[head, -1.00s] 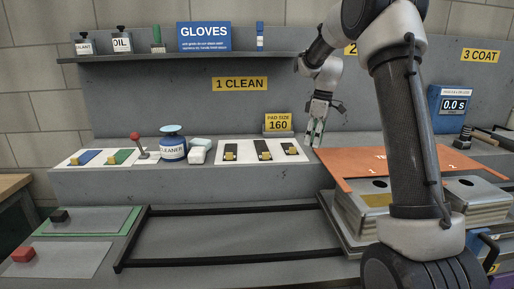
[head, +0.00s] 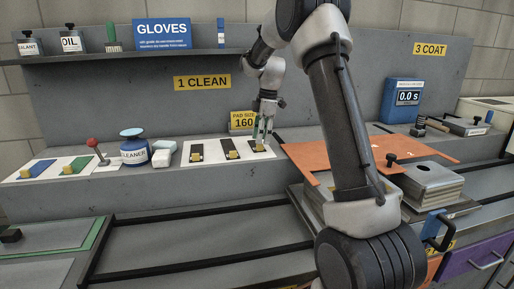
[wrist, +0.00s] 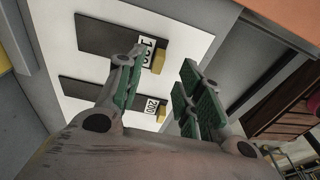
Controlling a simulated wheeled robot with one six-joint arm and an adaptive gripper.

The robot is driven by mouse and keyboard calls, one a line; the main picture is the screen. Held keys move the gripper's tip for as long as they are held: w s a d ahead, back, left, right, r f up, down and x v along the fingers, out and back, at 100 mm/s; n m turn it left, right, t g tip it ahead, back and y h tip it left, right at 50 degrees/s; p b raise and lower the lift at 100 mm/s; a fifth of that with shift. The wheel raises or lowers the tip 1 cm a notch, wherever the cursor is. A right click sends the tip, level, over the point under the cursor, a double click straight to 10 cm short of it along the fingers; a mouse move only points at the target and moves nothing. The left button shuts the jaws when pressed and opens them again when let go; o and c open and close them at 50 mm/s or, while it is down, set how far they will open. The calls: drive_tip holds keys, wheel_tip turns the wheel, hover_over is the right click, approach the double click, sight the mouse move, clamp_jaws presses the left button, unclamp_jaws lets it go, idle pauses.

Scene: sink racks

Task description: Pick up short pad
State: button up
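Three dark pads with yellow grips lie on a white board (head: 217,158). The left pad (head: 196,153) and middle pad (head: 230,148) are clear of my gripper (head: 263,139). A yellow grip (wrist: 161,114) shows between the fingers.
A sign (head: 243,121) reading PAD SIZE 160 stands behind the board. A blue cleaner jar (head: 134,152) and white block (head: 163,155) stand left of it. An orange sheet (head: 300,157) lies right. A shelf (head: 150,55) runs above.

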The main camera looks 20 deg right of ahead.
drive_tip(key=f, duration=0.3)
drive_tip(key=shift+w+a+f, duration=0.15)
drive_tip(key=shift+w+f, duration=0.05)
drive_tip(key=shift+f, duration=0.05)
drive_tip(key=shift+c, duration=0.4)
clamp_jaws()
